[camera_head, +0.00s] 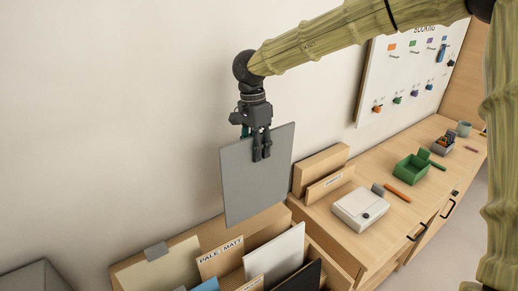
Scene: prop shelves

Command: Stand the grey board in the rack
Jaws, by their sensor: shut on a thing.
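The grey board (255,178) hangs upright, slightly tilted in the picture, from my gripper (262,156). The fingers are shut on its top edge. The rack (196,235) is a light wooden bin with dividers, below the board. A divider there is labelled "PALE | MATT" (220,259). The board's lower edge shows in front of the rack's back part; I cannot tell whether it touches the rack. A pale board (160,270), a white board (275,256), a blue board (206,285) and a dark board (302,277) stand in the rack.
A wooden counter to the right carries a wooden holder (322,172), a white box (361,209), an orange cylinder (397,193) and a green bin (411,168). A grey box (38,277) is at lower left.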

